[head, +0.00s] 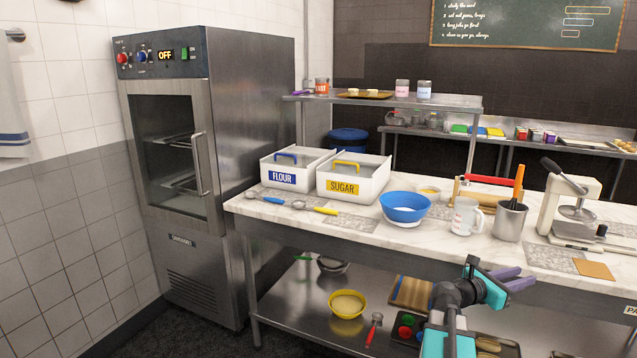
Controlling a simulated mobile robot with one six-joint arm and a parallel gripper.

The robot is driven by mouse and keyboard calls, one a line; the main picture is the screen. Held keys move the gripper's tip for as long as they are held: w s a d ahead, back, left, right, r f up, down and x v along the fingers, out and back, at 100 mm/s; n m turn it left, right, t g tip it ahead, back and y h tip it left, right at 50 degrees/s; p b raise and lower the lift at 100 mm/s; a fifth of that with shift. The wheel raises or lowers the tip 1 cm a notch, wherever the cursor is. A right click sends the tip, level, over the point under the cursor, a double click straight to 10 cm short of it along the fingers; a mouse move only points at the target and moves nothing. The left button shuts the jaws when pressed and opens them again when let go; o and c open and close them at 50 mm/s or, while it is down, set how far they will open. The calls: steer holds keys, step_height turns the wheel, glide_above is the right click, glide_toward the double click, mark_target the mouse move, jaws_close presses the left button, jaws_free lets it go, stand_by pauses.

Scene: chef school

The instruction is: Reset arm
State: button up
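My gripper (525,275) has purple fingers on a teal and black wrist. It is in front of the marble counter (455,255), at lower right, pointing right. Nothing shows between its fingers, which are seen at a slant, so their gap is unclear. My arm rises from the bottom edge and covers part of the lower shelf.
A steel oven (215,170) stands at left. The counter holds a flour bin (285,180), a sugar bin (343,186), a blue bowl (404,201), a measuring jug (466,216), a steel utensil pot (510,222) and a press (572,210). A yellow bowl (346,305) sits below.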

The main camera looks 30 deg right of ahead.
steer(key=w+a+f+n+t+y, duration=0.2)
steer(key=w+a+f+n+t, duration=0.2)
steer(key=w+a+f, duration=1.1)
steer(key=a+f+m+y, duration=0.1)
steer(key=a+f+y, duration=0.4)
steer(key=a+f, duration=1.25)
steer(key=s+a+f+m+g+y+p, duration=0.1)
steer(key=s+a+f+m+y, duration=0.15)
steer(key=s+a+f, duration=0.5)
steer(key=s+a+f+m+g+y, duration=0.25)
steer(key=s+a+f, duration=0.25)
steer(key=a+f, duration=0.55)
steer(key=s+a+f+m+g+y, duration=0.1)
steer(key=s+a+f+m+y, duration=0.1)
steer(key=s+a+m, duration=0.4)
steer(key=s+a+f+m+g+y, duration=0.2)
steer(key=s+a+m+y, duration=0.1)
steer(key=s+a+m, duration=0.3)
steer(key=a+m, duration=0.2)
steer(key=shift+f+m+y, duration=0.3)
